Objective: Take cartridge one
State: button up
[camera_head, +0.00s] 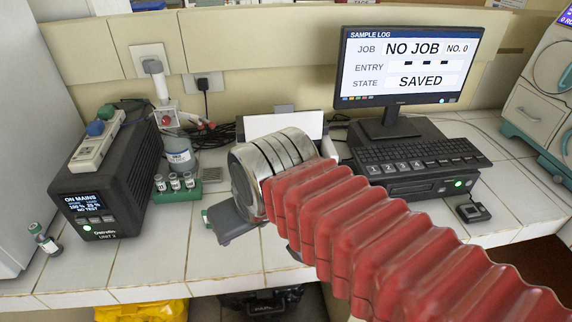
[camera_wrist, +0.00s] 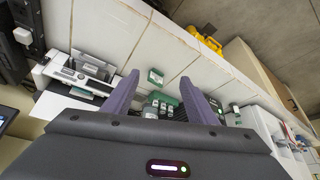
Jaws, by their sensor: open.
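I cannot make out a label reading cartridge one. A green rack (camera_head: 184,192) holds several small vials with white tops (camera_head: 174,181). In the wrist view the rack and vials (camera_wrist: 160,101) are partly hidden between the finger bases. My gripper (camera_wrist: 160,78) is open and empty, above the bench, apart from the block. In the head view, my arm hides much of the gripper.
A black power unit (camera_head: 112,180) stands left of the rack, with a loose vial (camera_head: 44,238) at its front left. A white jar (camera_head: 179,155) stands behind the rack. A monitor (camera_head: 408,62) and keyboard (camera_head: 422,155) are at right. Bare tiles lie along the front edge.

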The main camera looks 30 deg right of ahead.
jog(key=o, duration=0.5)
jog(key=shift+m+g+h, duration=0.3)
jog(key=shift+m+g, duration=0.3)
jog(key=shift+g, duration=0.1)
jog(key=w+d+r, duration=0.1)
jog(key=w, duration=0.1)
jog(key=w+d+r, duration=0.2)
jog(key=w, duration=0.1)
jog(key=w+d+r, duration=0.1)
jog(key=w, duration=0.1)
jog(key=shift+w+d+r, duration=0.25)
jog(key=shift+d+r, duration=0.05)
jog(key=shift+r, duration=0.1)
jog(key=shift+c, duration=0.2)
jog(key=w+d+m+g, duration=0.1)
jog(key=w+d, duration=0.5)
jog(key=d, duration=0.1)
jog(key=w+d+f+m+g, duration=0.1)
jog(key=w+d, duration=0.5)
jog(key=d, duration=0.1)
jog(key=w+d+f+m+g, duration=0.1)
jog(key=w+d+g, duration=0.1)
jog(key=w+d, duration=0.4)
jog(key=shift+w+d+f+m, duration=0.1)
jog(key=shift+w+d+m, duration=0.1)
jog(key=shift+d, duration=0.35)
jog(key=shift+w+d+m, duration=0.1)
jog(key=shift+d+m, duration=0.1)
jog(key=shift+d, duration=0.35)
jog(key=shift+f, duration=0.1)
